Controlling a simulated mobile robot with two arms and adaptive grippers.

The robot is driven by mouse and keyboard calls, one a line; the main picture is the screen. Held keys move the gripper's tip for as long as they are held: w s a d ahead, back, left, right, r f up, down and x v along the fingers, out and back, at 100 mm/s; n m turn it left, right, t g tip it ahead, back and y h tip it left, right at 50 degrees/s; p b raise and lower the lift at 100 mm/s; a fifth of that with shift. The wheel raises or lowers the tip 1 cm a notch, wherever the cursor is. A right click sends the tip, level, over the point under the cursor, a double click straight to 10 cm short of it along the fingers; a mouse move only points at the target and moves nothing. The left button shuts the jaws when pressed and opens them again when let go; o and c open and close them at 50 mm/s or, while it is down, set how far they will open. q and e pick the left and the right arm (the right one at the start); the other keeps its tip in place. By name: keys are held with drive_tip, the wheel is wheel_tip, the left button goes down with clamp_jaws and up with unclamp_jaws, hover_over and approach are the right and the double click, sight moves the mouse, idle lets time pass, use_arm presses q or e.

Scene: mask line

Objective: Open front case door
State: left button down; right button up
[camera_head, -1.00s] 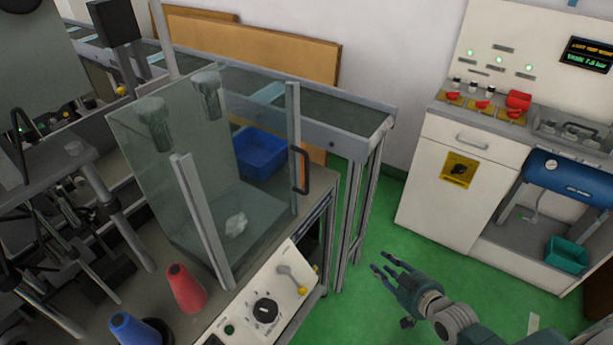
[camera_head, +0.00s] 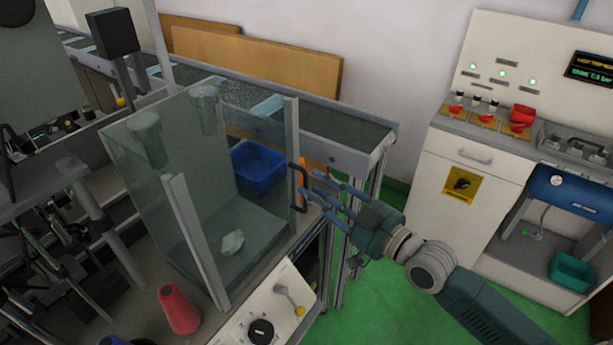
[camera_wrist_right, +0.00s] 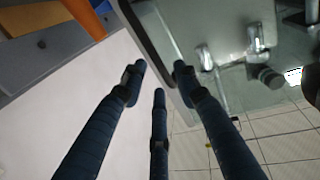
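The glass case (camera_head: 150,180) stands on the bench at the middle left, with clear panels and grey metal edge posts. Its dark loop handle (camera_head: 300,188) is on the post at the right side. The front door looks shut. My right gripper (camera_head: 312,188) is at the handle, fingers spread and pointing left toward it. I cannot tell whether they touch it. In the right wrist view my gripper (camera_wrist_right: 158,82) shows fingers apart with nothing clearly between them, close to a grey edge and a see-through panel. My left gripper is not in view.
A crumpled white piece (camera_head: 232,243) and a blue bin (camera_head: 258,168) show through the glass. A red cone (camera_head: 178,310) and a control panel with a knob (camera_head: 261,331) are in front. A conveyor (camera_head: 330,125) runs behind. Green floor is free at right.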

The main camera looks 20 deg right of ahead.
sight(307, 208)
drive_tip(key=shift+p+x, duration=0.3)
drive_tip(key=shift+x, duration=1.55)
clamp_jaws()
